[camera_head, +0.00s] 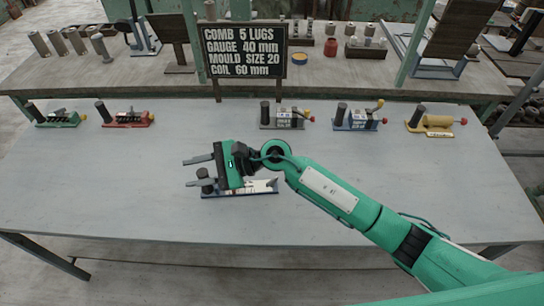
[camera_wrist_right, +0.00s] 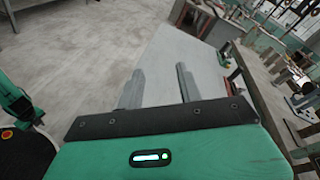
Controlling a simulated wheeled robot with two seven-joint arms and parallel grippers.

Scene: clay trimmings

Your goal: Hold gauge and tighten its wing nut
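A small device on a dark blue base (camera_head: 262,190), with a pale strip and a black knob (camera_head: 203,174) at its left end, lies near the middle of the grey table; it looks like the gauge. My right gripper (camera_head: 186,173) covers part of it in the head view, so its wing nut cannot be made out. The knob shows between the two fingers there, but whether they surround it is unclear. The right wrist view shows the fingers (camera_wrist_right: 158,82) apart with nothing gripped between them. My left gripper is in neither view.
Green (camera_head: 58,118), red (camera_head: 125,117), grey (camera_head: 284,117), blue (camera_head: 358,118) and yellow (camera_head: 434,123) devices line the table's back edge. A black sign (camera_head: 244,52) reading "GAUGE 40 mm" among other lines stands behind. The table's left and front are clear.

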